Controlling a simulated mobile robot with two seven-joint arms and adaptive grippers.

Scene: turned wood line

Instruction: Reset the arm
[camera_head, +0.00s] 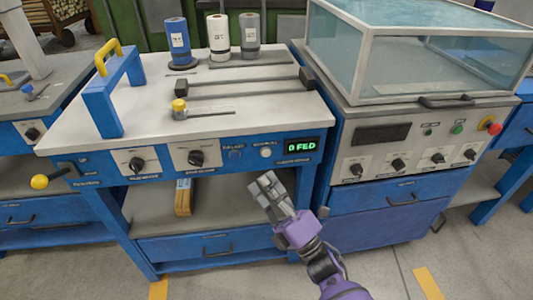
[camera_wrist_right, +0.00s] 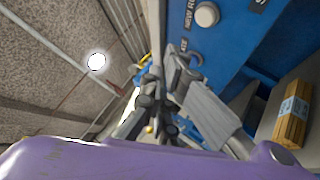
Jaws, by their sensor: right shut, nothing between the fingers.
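My right gripper (camera_head: 272,193) is on a purple wrist in the head view, in front of the blue workbench (camera_head: 110,172) and below its control panel. It is shut and empty, apart from any object. In the right wrist view the gripper's fingers (camera_wrist_right: 160,105) show in the middle, with the blue bench front behind them to the right. My left gripper is not in the head view.
The bench top holds blue, white and grey spools (camera_head: 218,32) and a blue arch with a yellow grip (camera_head: 107,55). A wooden bundle (camera_head: 184,197) lies on the shelf. A glass-covered machine (camera_head: 440,60) stands right. Floor is free in front.

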